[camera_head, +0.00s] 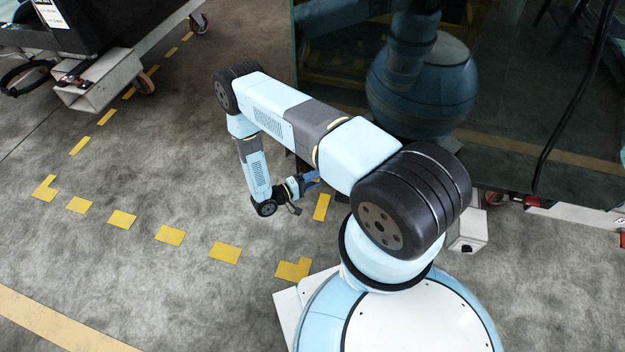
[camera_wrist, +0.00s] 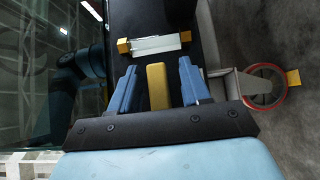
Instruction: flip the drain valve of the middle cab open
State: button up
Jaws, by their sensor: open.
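My gripper (camera_wrist: 157,67) is open, with its two blue fingers apart in the wrist view. A yellow bar (camera_wrist: 157,86) shows between the fingers; whether it is the drain valve's handle and whether anything touches it I cannot tell. Just beyond the fingertips, a pale metal bar (camera_wrist: 158,45) with yellow ends lies across a dark surface of the cab. In the head view my gripper (camera_head: 311,180) is small and low beside the near edge of the dark glass-sided cab (camera_head: 510,120). The valve cannot be made out there.
A caster wheel (camera_wrist: 265,87) on a grey bracket is right of the fingers in the wrist view. Another trolley (camera_head: 98,82) stands at the upper left in the head view. Grey floor with yellow marks (camera_head: 170,236) is clear at left and front.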

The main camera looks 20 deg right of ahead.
jog(key=shift+c, duration=0.5)
grip_shut()
